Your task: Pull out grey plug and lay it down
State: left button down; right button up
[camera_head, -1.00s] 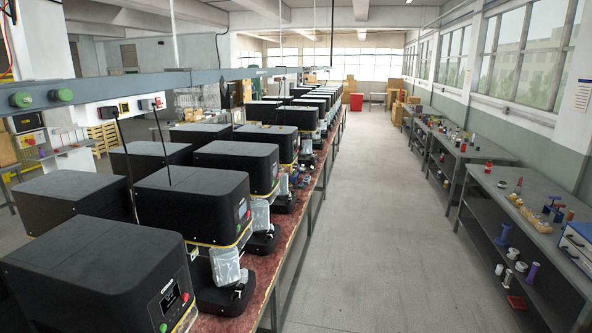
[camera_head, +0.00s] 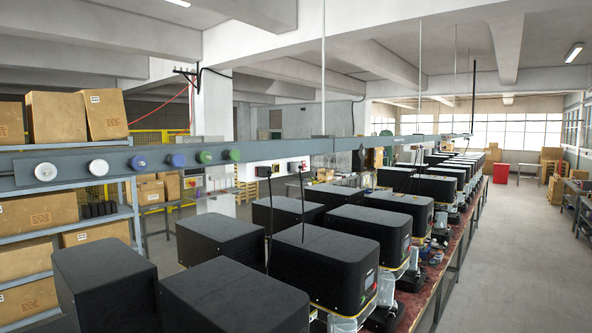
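Each has a dark cord hanging down to the black machines. They are too small to tell which one is grey. A yellow-marked socket (camera_head: 277,168) sits between them. Neither of my grippers is in view.
Rows of black box-shaped machines (camera_head: 342,247) stand on a long red-topped bench (camera_head: 452,262). A shelf with cardboard boxes (camera_head: 38,213) is at left. Coloured round knobs (camera_head: 179,160) line the rail. The aisle (camera_head: 510,260) at right is clear.

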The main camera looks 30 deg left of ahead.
aim_at(295, 166)
jog(key=k, duration=0.65)
jog(key=z, duration=0.1)
jog(key=i, duration=1.7)
jog(key=u, duration=0.4)
